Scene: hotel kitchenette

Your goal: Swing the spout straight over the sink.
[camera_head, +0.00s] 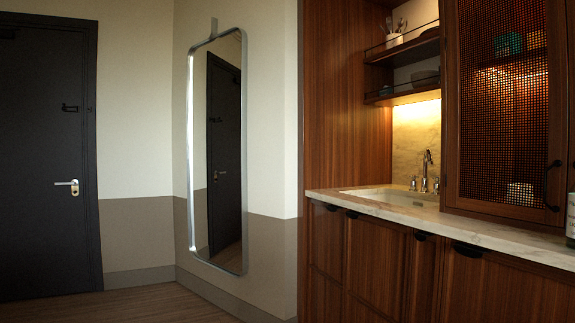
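A chrome faucet with a tall arched spout (428,160) stands at the back edge of the sink, with a small handle on each side. The spout is small in view, and I cannot tell exactly which way its tip points. The pale sink (385,198) is set into the marble counter at its left part; only part of its basin shows. My gripper and arm are not in view.
The marble counter (480,233) runs above wooden cabinets with dark pulls. A mesh-door cabinet (503,100) stands on the counter right of the faucet. Open shelves (403,95) hang above the sink. A white container (570,220) sits at the right edge. Floor (140,303) at left looks clear.

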